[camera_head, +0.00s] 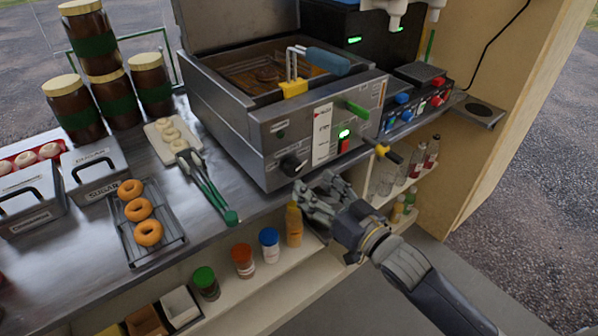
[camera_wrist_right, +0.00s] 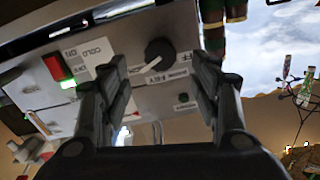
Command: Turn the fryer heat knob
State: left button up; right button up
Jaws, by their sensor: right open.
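The deep fryer (camera_head: 222,108) is a metal box on the counter with dark oil inside. Its black heat knob (camera_head: 291,165) is at the lower left of the front panel. In the right wrist view the knob (camera_wrist_right: 159,52) shows between and beyond the fingers, with a white pointer mark. My right gripper (camera_head: 312,190) is in front of the panel, just below and right of the knob. It also shows in the right wrist view (camera_wrist_right: 160,90), open and empty, apart from the knob. My left gripper is not in view.
Green-ended tongs (camera_head: 208,188) lie left, near a doughnut rack (camera_head: 127,239). Bottles (camera_head: 269,244) stand on the shelf below.

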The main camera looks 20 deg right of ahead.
aim_at(296, 171)
jog(key=x, duration=0.6)
jog(key=shift+w, duration=0.25)
jog(key=c, duration=1.1)
